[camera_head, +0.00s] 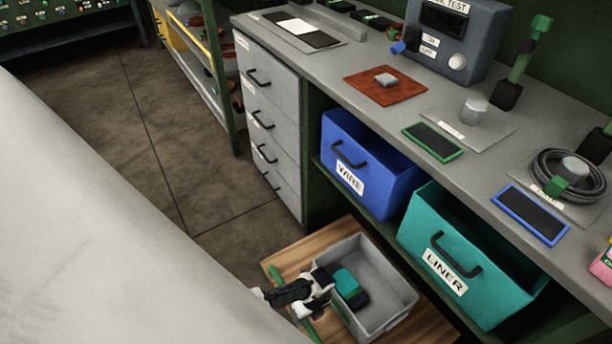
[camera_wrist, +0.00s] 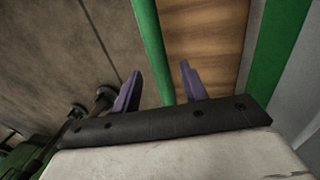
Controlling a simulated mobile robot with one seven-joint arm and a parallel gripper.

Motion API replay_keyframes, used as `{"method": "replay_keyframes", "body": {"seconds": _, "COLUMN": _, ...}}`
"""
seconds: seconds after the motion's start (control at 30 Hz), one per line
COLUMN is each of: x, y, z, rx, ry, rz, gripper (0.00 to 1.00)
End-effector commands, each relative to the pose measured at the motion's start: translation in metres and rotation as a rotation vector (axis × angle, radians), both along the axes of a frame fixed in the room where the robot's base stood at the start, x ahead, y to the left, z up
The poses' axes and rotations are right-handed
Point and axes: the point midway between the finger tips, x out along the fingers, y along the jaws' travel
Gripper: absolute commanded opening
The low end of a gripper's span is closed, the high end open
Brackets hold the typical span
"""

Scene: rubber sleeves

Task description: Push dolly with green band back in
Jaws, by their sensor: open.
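The dolly is a wooden board (camera_head: 290,262) low at the foot of the bench, sticking out into the aisle. Its green band (camera_head: 275,274) runs along its aisle-side edge. A grey open bin (camera_head: 385,318) rides on it, with a teal and black object (camera_head: 350,288) inside. My gripper (camera_head: 318,280) is at the band beside the bin and hides part of the edge. In the wrist view my gripper (camera_wrist: 160,87) is open, and the green band (camera_wrist: 150,45) passes between its two purple fingers in the picture. The wood (camera_wrist: 205,40) lies to the right. Contact cannot be told.
A blue WIRE bin (camera_head: 375,190) and a teal LINER bin (camera_head: 490,290) stand on the shelf above the dolly. A grey drawer unit (camera_head: 268,135) stands to the left. The brown floor (camera_head: 150,150) is clear left of the dolly.

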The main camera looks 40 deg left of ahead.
Motion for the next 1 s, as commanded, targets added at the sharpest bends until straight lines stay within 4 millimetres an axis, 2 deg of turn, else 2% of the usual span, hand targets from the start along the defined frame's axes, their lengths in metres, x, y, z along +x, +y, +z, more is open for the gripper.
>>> {"method": "replay_keyframes", "body": {"seconds": 0.03, "x": -0.001, "y": 0.0, "z": -0.007, "rx": 0.001, "ry": 0.001, "rz": 0.001, "gripper": 0.43}}
{"method": "replay_keyframes", "body": {"seconds": 0.2, "x": -0.003, "y": 0.001, "z": -0.018, "rx": 0.0, "ry": 0.0, "rz": 0.001, "gripper": 0.43}}
{"method": "replay_keyframes", "body": {"seconds": 0.5, "x": -0.004, "y": 0.001, "z": -0.019, "rx": 0.001, "ry": -0.001, "rz": 0.0, "gripper": 0.43}}
{"method": "replay_keyframes", "body": {"seconds": 0.83, "x": -0.003, "y": 0.002, "z": -0.019, "rx": 0.001, "ry": 0.0, "rz": 0.001, "gripper": 0.0}}
{"method": "replay_keyframes", "body": {"seconds": 1.0, "x": -0.004, "y": 0.002, "z": -0.019, "rx": 0.001, "ry": 0.0, "rz": 0.001, "gripper": 0.0}}
